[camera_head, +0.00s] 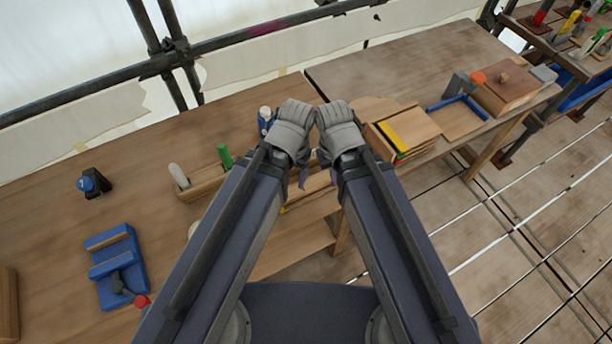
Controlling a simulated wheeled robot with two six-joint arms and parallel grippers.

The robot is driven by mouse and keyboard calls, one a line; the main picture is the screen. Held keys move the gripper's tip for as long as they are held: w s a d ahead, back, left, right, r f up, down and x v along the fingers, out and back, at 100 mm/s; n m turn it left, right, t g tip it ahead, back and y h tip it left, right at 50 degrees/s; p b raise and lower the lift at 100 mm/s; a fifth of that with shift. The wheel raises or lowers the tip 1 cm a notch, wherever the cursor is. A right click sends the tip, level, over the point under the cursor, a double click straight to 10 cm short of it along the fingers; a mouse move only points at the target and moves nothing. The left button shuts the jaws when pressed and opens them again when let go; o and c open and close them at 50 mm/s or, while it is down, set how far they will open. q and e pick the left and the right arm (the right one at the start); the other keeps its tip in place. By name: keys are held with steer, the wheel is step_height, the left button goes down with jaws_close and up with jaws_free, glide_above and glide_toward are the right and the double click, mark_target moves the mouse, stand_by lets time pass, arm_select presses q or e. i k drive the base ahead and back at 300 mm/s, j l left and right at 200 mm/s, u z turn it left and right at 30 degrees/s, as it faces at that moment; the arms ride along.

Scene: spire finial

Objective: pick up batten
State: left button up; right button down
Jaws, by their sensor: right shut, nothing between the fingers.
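No piece in the head view can be told for certain as the batten. A strip of light wood (318,183) shows partly between my forearms, largely hidden by them. My left gripper (290,125) and right gripper (337,125) are close side by side over the bench, near its middle. The right one is shut and empty. The left one's fingers are hidden behind its own body, so its opening cannot be told.
A wooden rack (202,186) with a green-handled tool stands left of my arms. A blue clamp block (117,265) lies at left. Stacked boards with a yellow strip (400,132), a blue-edged tray (455,108) and a wooden box (507,88) are at right. The left bench top is mostly clear.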

mark_target(320, 181)
steer(key=l+u, duration=0.3)
steer(key=k+l+u, duration=0.15)
steer(key=l+u, duration=0.15)
steer(key=k+l+u, duration=0.15)
steer(key=l+u, duration=0.2)
steer(key=l, duration=0.1)
